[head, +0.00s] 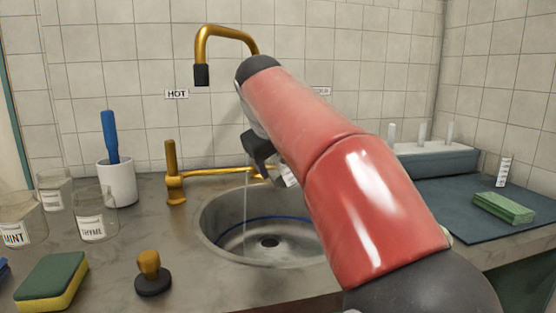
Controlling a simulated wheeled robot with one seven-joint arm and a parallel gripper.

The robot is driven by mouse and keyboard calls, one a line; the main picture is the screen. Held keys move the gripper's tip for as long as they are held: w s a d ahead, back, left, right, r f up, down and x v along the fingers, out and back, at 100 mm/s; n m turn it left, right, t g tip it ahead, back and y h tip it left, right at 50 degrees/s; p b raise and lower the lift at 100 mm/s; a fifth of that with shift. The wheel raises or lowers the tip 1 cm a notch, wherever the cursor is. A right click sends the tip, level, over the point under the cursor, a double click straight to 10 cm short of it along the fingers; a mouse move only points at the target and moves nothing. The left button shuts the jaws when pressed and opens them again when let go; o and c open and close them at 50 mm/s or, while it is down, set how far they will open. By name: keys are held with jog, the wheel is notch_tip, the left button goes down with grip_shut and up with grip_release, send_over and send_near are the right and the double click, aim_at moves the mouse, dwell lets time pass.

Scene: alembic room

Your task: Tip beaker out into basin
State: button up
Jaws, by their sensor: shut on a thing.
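The basin (215,232) is a round metal sink set in the counter, with a dark drain and a blue ring line inside. My gripper (268,170) is above its back part, mostly hidden behind my red arm. A small piece of a pale, marked thing (288,176), apparently the beaker, shows at the gripper; the rest is hidden, so its tilt is unclear. A thin clear stream (246,195) falls from beside the gripper into the basin. I cannot see where it starts.
A brass tap (225,31) rises behind the basin, with a brass handle (171,172) at left. Glass jars (95,215), a white cup (117,183), a sponge (50,282) and a stopper (151,272) stand left.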

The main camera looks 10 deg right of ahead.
dwell(0.4)
jog(key=y, duration=0.1)
jog(key=m+y, duration=0.1)
jog(key=y, duration=0.1)
jog(key=shift+d+r, duration=0.15)
jog(key=shift+r, duration=0.05)
jog(key=shift+r+m+y, duration=0.1)
jog(key=shift+m+y, duration=0.2)
jog(key=shift+y, duration=0.6)
jog(key=shift+s+d+f+b+x, duration=0.15)
jog(key=shift+b+x, duration=0.25)
jog(key=shift+x, duration=0.6)
jog(key=shift+s+d+f+b+x, duration=0.1)
jog(key=shift+b+x, duration=0.35)
jog(key=shift+x, duration=0.5)
jog(key=shift+s+d+f+b+x, duration=0.15)
jog(key=shift+b+x, duration=0.25)
jog(key=shift+x, duration=0.6)
jog(key=shift+a, duration=0.2)
jog(key=shift+f+b, duration=0.2)
jog(key=shift+b, duration=0.4)
jog(key=t+b, duration=0.2)
jog(key=b, duration=0.3)
jog(key=shift+w+f+b, duration=0.1)
jog(key=shift+f+b, duration=0.05)
jog(key=shift+b, duration=0.25)
jog(key=shift+t+b, duration=0.3)
jog(key=shift+t, duration=0.1)
